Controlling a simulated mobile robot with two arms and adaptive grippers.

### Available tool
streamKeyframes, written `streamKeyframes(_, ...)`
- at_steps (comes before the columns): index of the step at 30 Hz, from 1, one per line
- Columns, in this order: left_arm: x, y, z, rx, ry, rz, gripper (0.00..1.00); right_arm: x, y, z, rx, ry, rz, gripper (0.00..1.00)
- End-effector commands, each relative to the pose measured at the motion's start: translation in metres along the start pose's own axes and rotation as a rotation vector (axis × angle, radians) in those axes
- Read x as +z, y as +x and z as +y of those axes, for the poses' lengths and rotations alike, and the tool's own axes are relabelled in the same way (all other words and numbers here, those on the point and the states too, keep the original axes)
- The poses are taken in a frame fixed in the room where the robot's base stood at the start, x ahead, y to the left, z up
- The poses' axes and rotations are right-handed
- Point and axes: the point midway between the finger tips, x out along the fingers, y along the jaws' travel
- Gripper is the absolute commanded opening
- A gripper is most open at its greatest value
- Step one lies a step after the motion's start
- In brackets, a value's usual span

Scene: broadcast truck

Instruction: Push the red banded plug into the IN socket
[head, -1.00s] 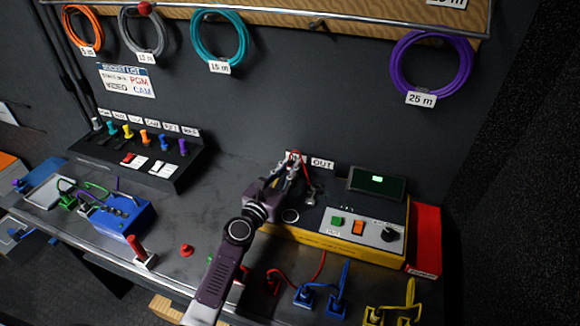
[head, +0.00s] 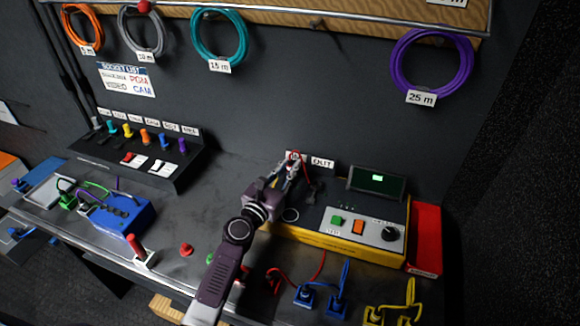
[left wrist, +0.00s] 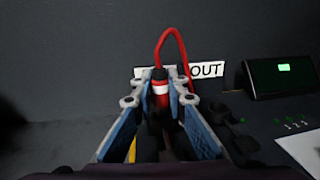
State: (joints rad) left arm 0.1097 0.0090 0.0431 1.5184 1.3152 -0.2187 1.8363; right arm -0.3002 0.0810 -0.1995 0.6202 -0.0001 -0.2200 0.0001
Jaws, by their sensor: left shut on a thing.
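The red plug (left wrist: 161,88) with a white band stands upright between the fingers of my left gripper (left wrist: 160,98) in the left wrist view. The fingers are shut on it, and its red cable loops up from its top. In the head view, my left gripper (head: 288,172) is at the back left of the yellow tester box (head: 330,244). The IN label is mostly hidden behind the plug and cable, beside the OUT label (left wrist: 206,70). The IN socket and the plug's lower end are hidden, so I cannot tell how deep the plug sits. My right gripper is not in view.
The tester's screen (head: 377,178) shows a green mark. A red box (head: 426,240) stands right of the tester. Red, blue and yellow cabled plugs lie along the front edge. A blue box (head: 128,212) and a switch panel (head: 140,160) stand left.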

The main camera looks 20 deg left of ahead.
Motion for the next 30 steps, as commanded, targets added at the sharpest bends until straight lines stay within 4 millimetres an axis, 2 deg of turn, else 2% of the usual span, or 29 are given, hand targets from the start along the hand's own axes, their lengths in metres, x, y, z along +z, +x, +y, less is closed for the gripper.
streamKeyframes(11,-0.011,0.000,0.000,0.000,0.000,0.000,0.00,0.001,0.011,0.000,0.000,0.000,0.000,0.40)
streamKeyframes(12,-0.010,0.000,0.000,0.000,0.000,0.000,0.16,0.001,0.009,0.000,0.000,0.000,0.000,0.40)
streamKeyframes(17,-0.010,0.000,0.000,0.000,-0.001,0.001,0.34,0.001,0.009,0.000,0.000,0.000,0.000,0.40)
streamKeyframes(26,-0.012,-0.002,0.000,0.000,-0.001,0.003,0.34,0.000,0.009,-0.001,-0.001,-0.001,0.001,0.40)
streamKeyframes(30,-0.013,-0.015,0.000,0.001,-0.002,0.005,0.34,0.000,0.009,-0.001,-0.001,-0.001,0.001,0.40)
